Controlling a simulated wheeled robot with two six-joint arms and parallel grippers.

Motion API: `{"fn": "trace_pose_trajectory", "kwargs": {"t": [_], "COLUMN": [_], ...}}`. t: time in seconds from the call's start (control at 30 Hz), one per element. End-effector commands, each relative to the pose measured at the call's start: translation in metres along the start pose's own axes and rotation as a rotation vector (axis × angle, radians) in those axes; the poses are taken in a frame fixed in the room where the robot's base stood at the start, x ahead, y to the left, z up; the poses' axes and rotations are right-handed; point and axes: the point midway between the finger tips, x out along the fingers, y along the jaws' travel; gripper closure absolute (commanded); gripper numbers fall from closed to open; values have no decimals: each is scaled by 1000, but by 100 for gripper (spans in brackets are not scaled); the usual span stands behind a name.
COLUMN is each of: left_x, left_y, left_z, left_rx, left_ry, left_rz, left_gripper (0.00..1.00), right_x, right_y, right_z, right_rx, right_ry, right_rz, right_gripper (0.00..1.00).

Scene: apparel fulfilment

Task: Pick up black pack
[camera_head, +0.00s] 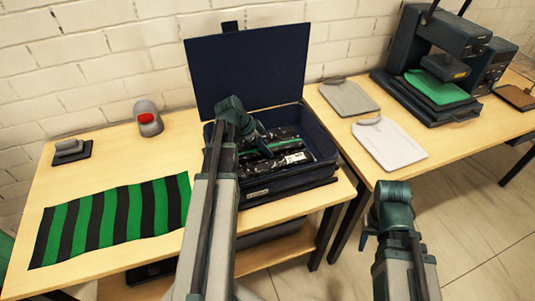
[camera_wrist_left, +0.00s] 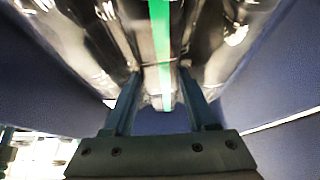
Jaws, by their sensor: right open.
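Several black, glossy packs (camera_head: 292,160) lie in the open dark blue box (camera_head: 322,135), one with a green stripe and one with a white label. My left gripper (camera_head: 266,150) is down inside the box at the packs, partly hidden by its own wrist. In the left wrist view its two fingers (camera_wrist_left: 160,85) stand apart, with a black pack with a green stripe (camera_wrist_left: 160,40) between and beyond them. Whether they press on it cannot be told. My right gripper (camera_head: 367,238) is open and empty, in front of the right table.
The box lid (camera_head: 248,70) stands upright behind. A green-and-black striped cloth (camera_head: 110,220), a grey device with a red part (camera_head: 148,118) and a small grey block (camera_head: 70,150) are on the left. Two folded garments (camera_head: 390,142) and a press (camera_head: 435,60) occupy the right table.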

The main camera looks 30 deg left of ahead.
Motion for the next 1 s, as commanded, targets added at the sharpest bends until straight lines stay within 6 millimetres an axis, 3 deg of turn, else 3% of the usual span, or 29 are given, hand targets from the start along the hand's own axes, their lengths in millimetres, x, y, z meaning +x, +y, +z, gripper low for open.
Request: {"fn": "trace_pose_trajectory", "kwargs": {"t": [0.03, 0.2, 0.3, 0.67, 1.0], "left_x": [0, 0, 0, -3, -33], "left_y": [0, 0, 0, 0, 0], "left_z": [0, 0, 0, -2, -19], "left_rx": [0, 0, 0, 0, 0], "left_ry": [0, 0, 0, 0, 0], "left_rz": [0, 0, 0, 0, 0], "left_gripper": [56, 87, 100, 100, 100], "right_x": [0, 0, 0, -4, -38], "right_y": [0, 0, 0, 0, 4], "right_z": [0, 0, 0, 0, 2], "right_rx": [0, 0, 0, 0, 0], "right_ry": [0, 0, 0, 0, 0], "right_rz": [0, 0, 0, 0, 0], "right_gripper": [50, 50, 50, 50, 50]}}
